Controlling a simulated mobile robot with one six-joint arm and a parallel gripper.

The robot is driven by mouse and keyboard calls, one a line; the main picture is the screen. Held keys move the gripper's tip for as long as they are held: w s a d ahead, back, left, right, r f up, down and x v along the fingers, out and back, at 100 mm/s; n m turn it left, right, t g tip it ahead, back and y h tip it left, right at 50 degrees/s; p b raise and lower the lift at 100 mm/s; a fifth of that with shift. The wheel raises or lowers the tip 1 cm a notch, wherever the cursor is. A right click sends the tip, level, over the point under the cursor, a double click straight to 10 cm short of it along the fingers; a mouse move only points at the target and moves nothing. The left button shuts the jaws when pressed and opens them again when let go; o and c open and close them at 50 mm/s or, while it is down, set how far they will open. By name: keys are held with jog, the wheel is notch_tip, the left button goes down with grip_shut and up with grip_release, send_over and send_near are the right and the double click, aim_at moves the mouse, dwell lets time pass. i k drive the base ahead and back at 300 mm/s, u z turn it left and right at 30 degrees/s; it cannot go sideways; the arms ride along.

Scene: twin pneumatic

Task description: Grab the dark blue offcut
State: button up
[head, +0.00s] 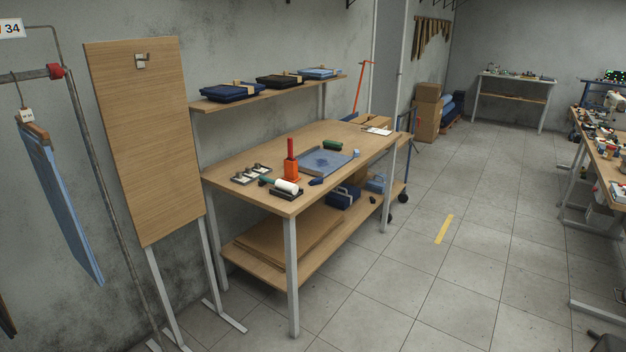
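A small dark blue piece (317,181), which looks like the offcut, lies near the front edge of the wooden workbench (232,165). My gripper is not in view.
The lower shelf holds a dark blue case (343,197). Floor (400,270) in front is clear.

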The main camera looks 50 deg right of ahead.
aim_at(319, 180)
jog(key=z, duration=0.2)
jog(key=i, duration=0.75)
jog(key=z, duration=0.6)
jog(key=i, duration=0.45)
jog(key=z, duration=0.2)
